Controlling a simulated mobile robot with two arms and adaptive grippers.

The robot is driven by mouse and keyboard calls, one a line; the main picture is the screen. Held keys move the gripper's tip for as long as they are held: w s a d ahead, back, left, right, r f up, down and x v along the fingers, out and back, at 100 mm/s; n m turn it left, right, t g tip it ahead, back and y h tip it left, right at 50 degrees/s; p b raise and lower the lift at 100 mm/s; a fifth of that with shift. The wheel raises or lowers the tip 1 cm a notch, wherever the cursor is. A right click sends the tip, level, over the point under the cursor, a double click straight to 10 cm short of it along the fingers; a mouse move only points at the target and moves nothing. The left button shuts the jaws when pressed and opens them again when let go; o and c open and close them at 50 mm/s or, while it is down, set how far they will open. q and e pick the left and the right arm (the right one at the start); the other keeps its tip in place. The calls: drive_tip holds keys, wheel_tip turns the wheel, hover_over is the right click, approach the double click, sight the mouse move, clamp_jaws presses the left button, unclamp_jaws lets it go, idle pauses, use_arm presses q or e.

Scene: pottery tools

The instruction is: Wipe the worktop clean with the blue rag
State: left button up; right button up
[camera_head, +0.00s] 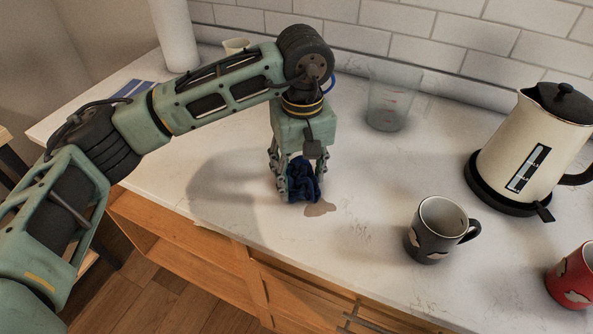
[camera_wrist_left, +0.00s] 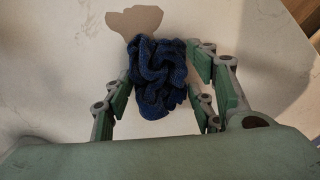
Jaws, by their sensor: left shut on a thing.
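The blue rag (camera_head: 304,180) is bunched up between the fingers of my left gripper (camera_head: 294,186), near the front edge of the worktop (camera_head: 375,165). The left gripper is shut on the rag and points down. The rag also shows in the left wrist view (camera_wrist_left: 158,76), crumpled between the two fingers. A brown stain (camera_head: 320,208) lies on the worktop just right of the rag in the head view. It also shows in the left wrist view (camera_wrist_left: 133,20), right beside the rag. I cannot tell whether the rag touches the surface. My right gripper is not in view.
A dark mug (camera_head: 432,232) stands right of the stain, with a red mug (camera_head: 572,278) farther right. A cream kettle (camera_head: 535,140) stands on its base at the right. A clear measuring cup (camera_head: 390,100) stands behind. A paper roll (camera_head: 174,35) and white cup (camera_head: 236,46) are at the back left.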

use_arm(q)
drive_tip(key=shift+a+f, duration=0.1)
drive_tip(key=shift+w+a+b, duration=0.2)
drive_tip(key=shift+a+b, duration=0.15)
drive_tip(key=shift+a, duration=0.1)
drive_tip(key=shift+w+a+b, duration=0.2)
drive_tip(key=shift+a+b, duration=0.1)
drive_tip(key=shift+a, duration=0.15)
drive_tip(key=shift+w+a, duration=0.1)
drive_tip(key=shift+a, duration=0.35)
